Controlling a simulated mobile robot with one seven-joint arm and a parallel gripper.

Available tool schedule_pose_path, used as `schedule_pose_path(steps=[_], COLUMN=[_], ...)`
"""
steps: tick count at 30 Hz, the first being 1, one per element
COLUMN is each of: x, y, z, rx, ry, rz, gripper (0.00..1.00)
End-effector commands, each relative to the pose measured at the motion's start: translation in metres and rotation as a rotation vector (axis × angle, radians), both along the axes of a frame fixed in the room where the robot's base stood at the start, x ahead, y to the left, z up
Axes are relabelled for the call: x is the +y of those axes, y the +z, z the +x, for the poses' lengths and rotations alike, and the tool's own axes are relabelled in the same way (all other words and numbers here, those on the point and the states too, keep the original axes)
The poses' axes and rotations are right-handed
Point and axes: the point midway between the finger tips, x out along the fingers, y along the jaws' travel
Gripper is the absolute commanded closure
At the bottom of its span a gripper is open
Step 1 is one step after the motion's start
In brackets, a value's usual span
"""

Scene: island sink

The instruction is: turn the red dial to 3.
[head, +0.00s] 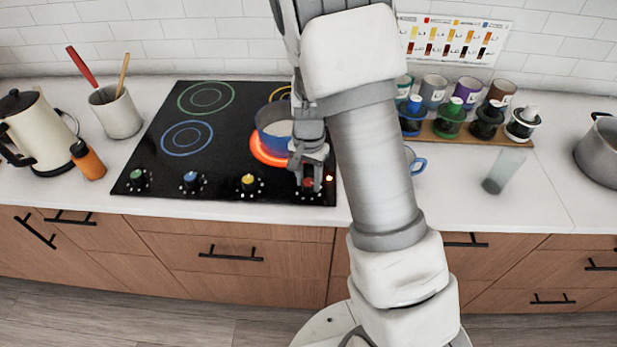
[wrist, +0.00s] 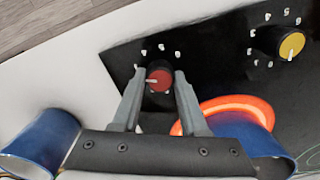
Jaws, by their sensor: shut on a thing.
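The red dial (head: 308,184) is at the right front of the black cooktop (head: 165,125). In the wrist view the red dial (wrist: 160,80) sits between both fingers of my gripper (wrist: 160,74), one finger on each side. My gripper (head: 309,168) is shut on it, coming down from above. A white pointer mark on the dial points left in the wrist view. White numerals ring the dial, some hidden by the fingers, and are too small to read surely. The burner (head: 257,152) behind the dial glows orange-red under a blue pot (head: 270,136).
Yellow (head: 248,182), blue (head: 191,180) and green (head: 138,178) dials line the cooktop's front. A blue mug (wrist: 40,140) stands close to my gripper. A kettle (head: 40,130) is at the left; a rack (head: 465,132) with coloured jars is at the right.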

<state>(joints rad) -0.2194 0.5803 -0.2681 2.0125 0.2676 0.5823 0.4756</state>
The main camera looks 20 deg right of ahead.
Motion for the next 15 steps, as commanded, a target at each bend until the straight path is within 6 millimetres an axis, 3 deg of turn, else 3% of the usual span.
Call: schedule_pose_path(steps=[15], x=[0.0002], y=[0.001], z=[0.0011], rx=[-0.003], ry=[-0.131], rz=[0.0], gripper=[1.0])
